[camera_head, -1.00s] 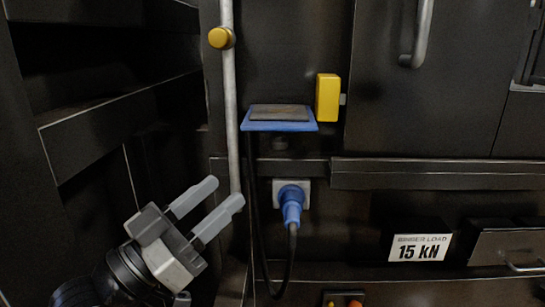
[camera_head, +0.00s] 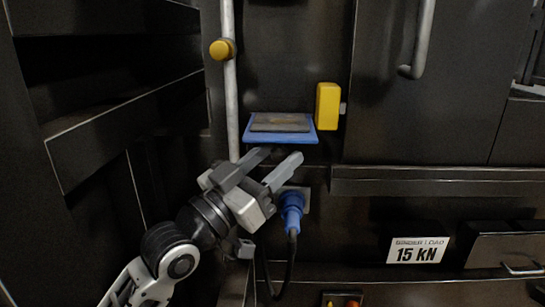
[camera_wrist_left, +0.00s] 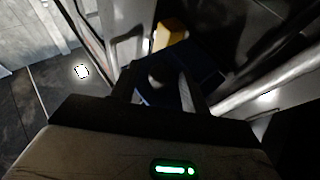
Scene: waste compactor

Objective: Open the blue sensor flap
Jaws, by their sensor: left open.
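The blue sensor flap (camera_head: 309,138) is a flat blue-edged plate with a dark grey top, sticking out from the dark machine front in the head view. My left gripper (camera_head: 278,157) is open and empty, with its two fingertips just below the flap's front edge. I cannot tell whether they touch it. In the left wrist view the flap's dark blue underside (camera_wrist_left: 205,72) lies ahead of the open left gripper (camera_wrist_left: 158,80). My right gripper is in neither view.
A yellow block (camera_head: 327,106) is mounted right of the flap. A grey vertical pipe with a yellow knob (camera_head: 221,49) stands to the left. A blue plug (camera_head: 292,208) with a black cable is below. A label (camera_head: 418,250) reads 15 kN.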

